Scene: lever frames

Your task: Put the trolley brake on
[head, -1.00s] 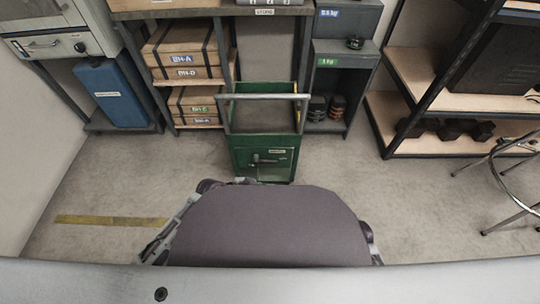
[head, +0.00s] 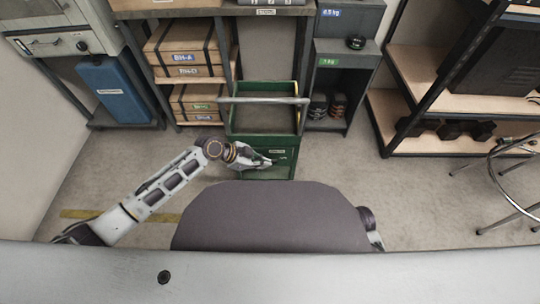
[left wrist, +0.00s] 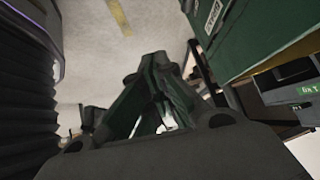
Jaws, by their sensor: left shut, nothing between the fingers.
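The green trolley (head: 275,172) stands on the floor in front of the shelving, its grey push bar (head: 262,100) toward me. Its front panel has a small pale label and a dark brake lever, which lay about level in the earlier head view. My left gripper (head: 266,162) is in front of that panel and covers most of the lever. In the left wrist view the left fingers (left wrist: 163,100) are shut and empty, with the green trolley side (left wrist: 262,35) and its label to the upper right. Contact with the lever cannot be told. My right gripper is out of view.
Wooden crates (head: 182,62) stand on the shelving behind left, and a blue container (head: 113,90) stands further left. A grey cabinet (head: 345,70) is right of the trolley. A stool (head: 508,185) stands at the right. The floor between the stool and the trolley is clear.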

